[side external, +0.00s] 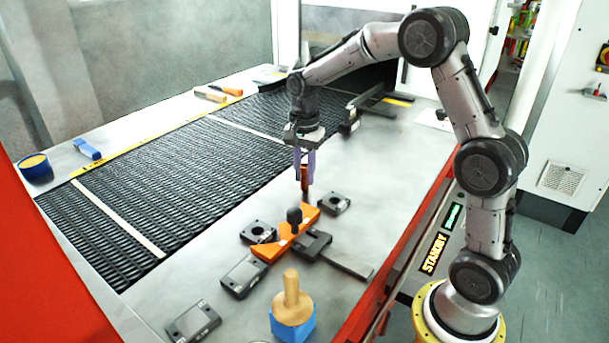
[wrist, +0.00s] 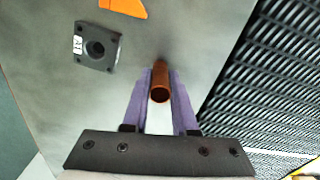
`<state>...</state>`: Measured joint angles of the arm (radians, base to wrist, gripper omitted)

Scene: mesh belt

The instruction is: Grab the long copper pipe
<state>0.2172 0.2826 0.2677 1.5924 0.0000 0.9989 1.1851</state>
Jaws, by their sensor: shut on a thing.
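The copper pipe (side external: 304,179) is upright between the purple fingers of my gripper (side external: 304,165) in the side external view. In the wrist view the pipe (wrist: 160,84) shows its round open end, with my gripper's fingers (wrist: 160,92) on either side of it. My gripper is shut on the pipe. The pipe's lower end is over the grey metal table; I cannot tell whether it touches the surface.
An orange clamp with a black knob (side external: 295,222) lies close in front of the pipe, among dark square blocks (side external: 334,203). A wooden peg on a blue base (side external: 292,305) stands nearer. The black mesh belt (side external: 190,170) runs to the left. The table right of the pipe is clear.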

